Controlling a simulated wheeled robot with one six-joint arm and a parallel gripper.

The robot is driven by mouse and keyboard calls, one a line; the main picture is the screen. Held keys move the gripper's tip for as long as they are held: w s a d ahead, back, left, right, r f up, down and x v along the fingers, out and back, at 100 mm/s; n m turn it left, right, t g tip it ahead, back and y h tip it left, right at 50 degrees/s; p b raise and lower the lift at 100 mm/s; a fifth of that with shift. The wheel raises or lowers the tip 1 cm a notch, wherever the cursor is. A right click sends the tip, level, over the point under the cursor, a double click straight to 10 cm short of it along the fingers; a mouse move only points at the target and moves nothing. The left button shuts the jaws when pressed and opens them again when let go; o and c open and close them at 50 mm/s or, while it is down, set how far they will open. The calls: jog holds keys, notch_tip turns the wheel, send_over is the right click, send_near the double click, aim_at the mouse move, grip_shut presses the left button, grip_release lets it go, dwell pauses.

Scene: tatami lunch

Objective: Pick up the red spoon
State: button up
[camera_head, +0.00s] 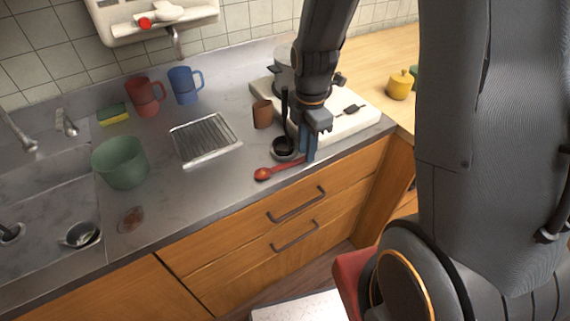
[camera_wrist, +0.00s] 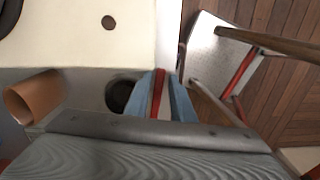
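The red spoon (camera_head: 263,174) lies near the front edge of the grey counter, its bowl to the left. Its handle runs right to my gripper (camera_head: 309,158), which points down with blue fingers low at the counter. In the wrist view, a red strip, likely the spoon's handle (camera_wrist: 157,92), shows between the blue fingers of my gripper (camera_wrist: 160,85). A narrow pale strip shows beside the red. I cannot tell whether the fingers press on the handle. The far end of the handle is hidden by the fingers.
A black ladle (camera_head: 284,148) stands close left of my gripper, with a brown cup (camera_head: 262,114) behind it. A white stove (camera_head: 350,122) is just behind. A drying rack (camera_head: 205,139) and green bowl (camera_head: 121,163) stand left. Drawers lie below the counter's front edge.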

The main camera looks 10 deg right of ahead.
jog(key=shift+f, duration=0.55)
grip_shut()
jog(key=shift+r, duration=0.15)
